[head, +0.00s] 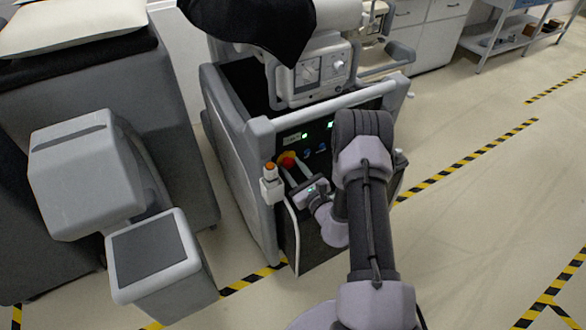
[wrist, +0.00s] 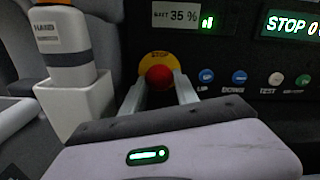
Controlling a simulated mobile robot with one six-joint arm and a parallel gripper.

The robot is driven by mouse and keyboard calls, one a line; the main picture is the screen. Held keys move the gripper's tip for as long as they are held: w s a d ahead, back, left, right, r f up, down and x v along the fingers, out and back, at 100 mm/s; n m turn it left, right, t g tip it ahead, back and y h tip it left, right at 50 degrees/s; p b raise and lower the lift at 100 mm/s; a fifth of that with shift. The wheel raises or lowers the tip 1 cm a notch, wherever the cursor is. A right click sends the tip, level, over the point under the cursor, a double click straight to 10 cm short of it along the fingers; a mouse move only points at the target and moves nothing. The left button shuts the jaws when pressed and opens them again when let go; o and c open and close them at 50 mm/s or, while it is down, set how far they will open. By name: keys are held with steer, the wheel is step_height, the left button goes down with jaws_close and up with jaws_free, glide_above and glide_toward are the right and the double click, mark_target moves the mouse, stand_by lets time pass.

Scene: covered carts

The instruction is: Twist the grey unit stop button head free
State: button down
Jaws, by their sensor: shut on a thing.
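The grey unit (head: 235,110) is a cart with a dark front panel, seen in the head view. Its red stop button head (wrist: 159,76) sits in front of a yellow disc marked STOP (wrist: 160,60) in the wrist view. The head's lower part is hidden behind my gripper body.
A hand control (wrist: 62,40) stands in a white holder (wrist: 75,103) close left of the button. Blue, white and green buttons (wrist: 239,78) line the panel at right. A grey cart with a screen (head: 150,250) stands at left. Floor at right is clear.

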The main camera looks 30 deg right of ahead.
steer(key=shift+m, duration=0.4)
steer(key=shift+a+m+p, duration=0.15)
steer(key=shift+m+p, duration=0.75)
steer(key=shift+m, duration=1.9)
steer(key=c, duration=0.9)
jaws_free()
steer(key=s+p, duration=0.1)
steer(key=s, duration=0.4)
steer(key=s+p, duration=0.1)
steer(key=s, duration=0.5)
steer(key=s+p, duration=0.1)
steer(key=s, duration=0.5)
steer(key=shift+s+d, duration=0.2)
steer(key=shift+d, duration=0.1)
